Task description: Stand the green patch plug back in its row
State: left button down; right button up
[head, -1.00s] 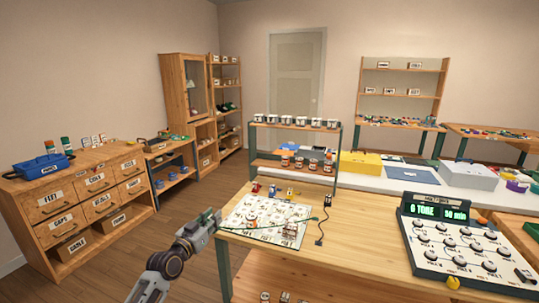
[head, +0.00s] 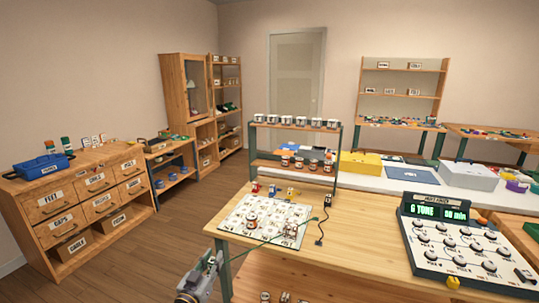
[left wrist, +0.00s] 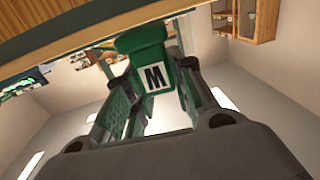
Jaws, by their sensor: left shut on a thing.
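In the head view my left gripper (head: 214,262) is low beside the table's front left corner. A thin green cord (head: 270,237) runs from it across the table's left part. Red (head: 255,188), blue (head: 272,190) and yellow (head: 291,192) plugs stand in a row behind the white patterned board (head: 240,215). My right gripper is out of view.
The wooden table (head: 365,240) has clear room in its middle. A black plug with a cord (head: 327,201) is right of the row. A dial panel (head: 465,250) fills the table's right side. The table edge crosses close above the plug in the left wrist view.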

pick_arm(q)
jog(key=s+a+f+n+y, duration=0.1)
jog(key=s+f+y, duration=0.1)
jog(key=s, duration=0.4)
jog(key=s+a+f+n+y, duration=0.1)
jog(key=s+a+f+y, duration=0.1)
jog(key=s+f, duration=0.3)
jog(key=shift+s+n+t, duration=0.3)
jog(key=shift+s+n, duration=0.1)
jog(key=shift+s, duration=0.7)
jog(key=shift+s+f, duration=0.1)
